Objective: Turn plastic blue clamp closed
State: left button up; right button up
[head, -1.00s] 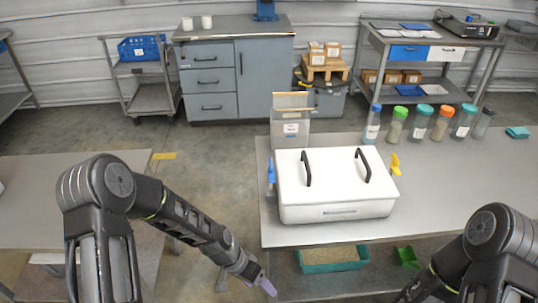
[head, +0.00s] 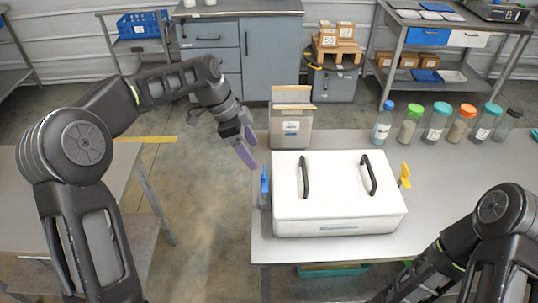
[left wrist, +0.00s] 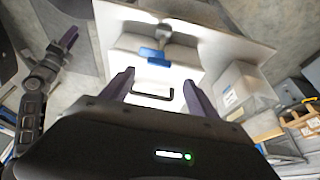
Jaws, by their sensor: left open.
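The white box (head: 335,215) with two black handles stands on the grey table. The blue clamp (head: 265,187) stands roughly upright at the box's left side. It also shows in the left wrist view (left wrist: 155,56), ahead of and between my fingertips. My left gripper (head: 248,148) is open and empty, above and slightly left of the blue clamp, apart from it. Its two purple fingers also show in the left wrist view (left wrist: 160,82). My right gripper is outside the head view; a purple fingertip of it (left wrist: 68,38) shows in the left wrist view, its opening unclear.
A yellow clamp (head: 404,175) leans outward at the box's right side. A clear container (head: 291,125) stands behind the box. Several capped bottles (head: 436,124) line the back of the table (head: 450,180).

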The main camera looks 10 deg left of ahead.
aim_at(264, 171)
pick_arm(q)
jog(key=shift+s, duration=0.15)
jog(key=p+x, duration=0.2)
jog(key=x, duration=0.5)
jog(key=shift+d+f, duration=0.2)
jog(key=shift+f, duration=0.15)
jog(key=shift+c, duration=0.3)
jog(key=c, duration=1.3)
